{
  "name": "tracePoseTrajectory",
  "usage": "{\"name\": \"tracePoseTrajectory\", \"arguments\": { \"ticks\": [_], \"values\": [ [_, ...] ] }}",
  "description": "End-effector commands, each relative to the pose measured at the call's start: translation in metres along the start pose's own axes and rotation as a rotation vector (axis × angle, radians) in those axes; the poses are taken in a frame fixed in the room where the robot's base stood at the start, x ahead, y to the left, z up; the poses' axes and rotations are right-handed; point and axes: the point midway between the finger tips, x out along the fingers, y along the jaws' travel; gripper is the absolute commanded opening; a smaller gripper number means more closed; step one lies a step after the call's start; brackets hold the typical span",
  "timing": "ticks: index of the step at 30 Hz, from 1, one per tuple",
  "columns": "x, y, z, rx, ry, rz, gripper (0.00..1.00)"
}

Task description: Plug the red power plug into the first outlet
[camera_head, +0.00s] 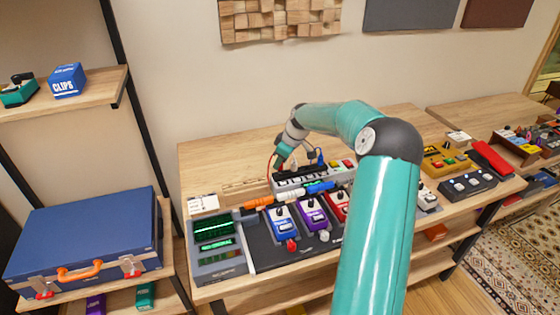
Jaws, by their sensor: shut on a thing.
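My gripper (282,164) reaches down over the left part of the grey power strip (315,181) on the table. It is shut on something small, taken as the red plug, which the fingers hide. A thin orange-red cable loops down on the left of the gripper. The strip has a row of dark outlets. A blue plug (320,159) stands upright at the strip, right of the gripper. Small red parts show at the strip's right end. I cannot tell whether the held plug touches an outlet.
A pedalboard with a blue pedal (282,222), a purple pedal (313,212) and a red pedal (339,205) stands in front of the strip. A green-screened device (216,243) is at its left. Bare tabletop (225,160) lies behind left.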

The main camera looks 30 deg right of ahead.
Motion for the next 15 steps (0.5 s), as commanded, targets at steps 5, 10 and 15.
{"name": "tracePoseTrajectory", "arguments": {
  "ticks": [5, 10, 15],
  "values": [
    [0.001, 0.0001, 0.0006, 0.0, 0.0, 0.0, 0.0],
    [0.0044, 0.0, 0.0022, 0.0, 0.0, -0.001, 0.0],
    [0.0078, 0.0001, 0.004, 0.0, -0.001, -0.001, 0.0]
  ]
}}
